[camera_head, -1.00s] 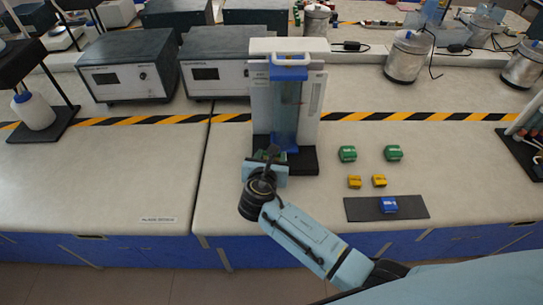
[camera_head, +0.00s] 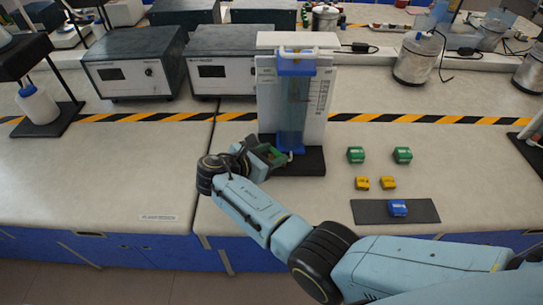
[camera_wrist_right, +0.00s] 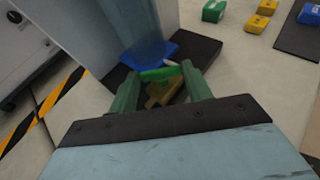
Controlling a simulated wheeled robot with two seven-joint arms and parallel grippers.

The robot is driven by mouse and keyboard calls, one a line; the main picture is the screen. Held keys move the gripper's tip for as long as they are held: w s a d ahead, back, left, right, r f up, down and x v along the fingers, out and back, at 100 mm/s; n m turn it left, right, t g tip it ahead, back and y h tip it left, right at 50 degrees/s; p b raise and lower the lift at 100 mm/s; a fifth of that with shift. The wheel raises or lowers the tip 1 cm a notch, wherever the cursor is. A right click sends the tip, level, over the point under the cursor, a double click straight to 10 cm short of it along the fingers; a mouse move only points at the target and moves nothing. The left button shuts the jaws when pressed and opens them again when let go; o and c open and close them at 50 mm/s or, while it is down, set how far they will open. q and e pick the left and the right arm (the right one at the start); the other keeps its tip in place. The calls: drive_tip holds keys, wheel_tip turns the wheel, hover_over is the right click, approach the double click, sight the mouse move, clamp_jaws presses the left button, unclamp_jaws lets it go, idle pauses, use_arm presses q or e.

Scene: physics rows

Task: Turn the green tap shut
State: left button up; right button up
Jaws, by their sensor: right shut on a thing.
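The green tap (camera_wrist_right: 159,74) shows in the right wrist view as a green handle low on the front of the apparatus, by a blue foot. A brass-coloured part (camera_wrist_right: 164,92) is just below it. My right gripper (camera_wrist_right: 160,77) has its two green fingers on either side of the handle and is shut on it. In the head view my right gripper (camera_head: 274,154) is at the base of the upright apparatus with a blue column (camera_head: 291,110), reaching in from its left front. There the gripper mostly hides the tap. My left gripper is not in view.
The apparatus stands on a black base (camera_head: 312,165). To its right are green blocks (camera_head: 356,155), yellow blocks (camera_head: 388,183) and a blue block (camera_head: 398,207) on a dark mat (camera_head: 425,211). Grey instrument boxes (camera_head: 132,68) stand behind left.

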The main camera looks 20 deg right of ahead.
idle(0.4)
drive_tip(key=o, duration=1)
drive_tip(key=shift+r, duration=0.1)
wheel_tip(320, 180, up, 10)
drive_tip(key=p, duration=0.3)
